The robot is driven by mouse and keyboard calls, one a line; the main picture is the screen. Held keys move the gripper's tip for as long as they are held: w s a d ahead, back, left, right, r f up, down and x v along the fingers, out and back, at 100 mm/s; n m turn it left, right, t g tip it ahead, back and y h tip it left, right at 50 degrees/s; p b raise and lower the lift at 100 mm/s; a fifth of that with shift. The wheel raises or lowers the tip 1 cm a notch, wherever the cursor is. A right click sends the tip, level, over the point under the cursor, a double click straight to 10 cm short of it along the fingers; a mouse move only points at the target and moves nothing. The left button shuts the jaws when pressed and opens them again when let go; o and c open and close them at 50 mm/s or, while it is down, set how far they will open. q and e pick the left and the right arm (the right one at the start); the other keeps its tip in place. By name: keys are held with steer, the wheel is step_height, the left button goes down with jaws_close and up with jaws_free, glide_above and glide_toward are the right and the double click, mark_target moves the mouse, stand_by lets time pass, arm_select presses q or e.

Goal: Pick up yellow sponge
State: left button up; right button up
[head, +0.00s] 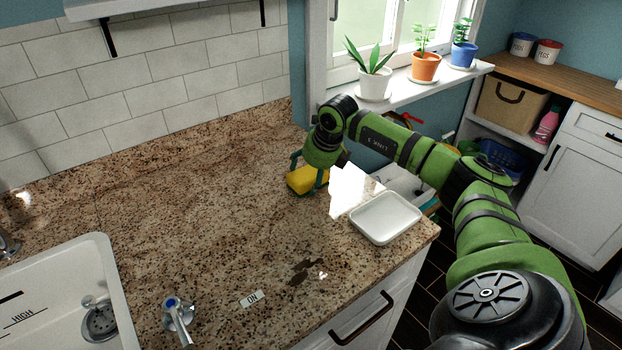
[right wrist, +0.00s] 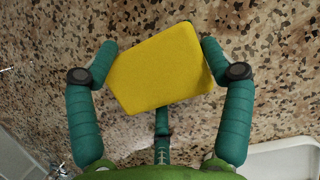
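The yellow sponge (head: 308,180) is at the far right part of the speckled granite counter, left of the white tray. My right gripper (head: 310,172) is over it, with a finger on each side. In the right wrist view the sponge (right wrist: 160,68) lies between the two green fingertips of my right gripper (right wrist: 158,60), turned a little, and both fingertips appear to press against its sides. I cannot tell whether the sponge rests on the counter or is slightly above it. My left gripper is not in view.
A white tray (head: 386,217) stands near the counter's right edge. A white sink (head: 60,300) and a tap handle (head: 178,314) are at the lower left. Potted plants (head: 373,78) stand on the windowsill. The middle of the counter is clear.

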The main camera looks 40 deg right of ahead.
mark_target(308, 170)
stand_by(0.3)
steer(key=shift+r, duration=0.3)
step_height(308, 170, up, 4)
steer(key=shift+s+d+f+b, duration=0.1)
steer(key=shift+s+f+b, duration=0.1)
steer(key=shift+b, duration=0.65)
steer(key=s+r+b, duration=0.4)
steer(key=s+r, duration=0.2)
steer(key=s, duration=0.5)
steer(key=shift+d+r, duration=0.4)
steer(key=shift+d, duration=0.05)
steer(key=shift+s, duration=0.1)
steer(key=shift+c, duration=0.4)
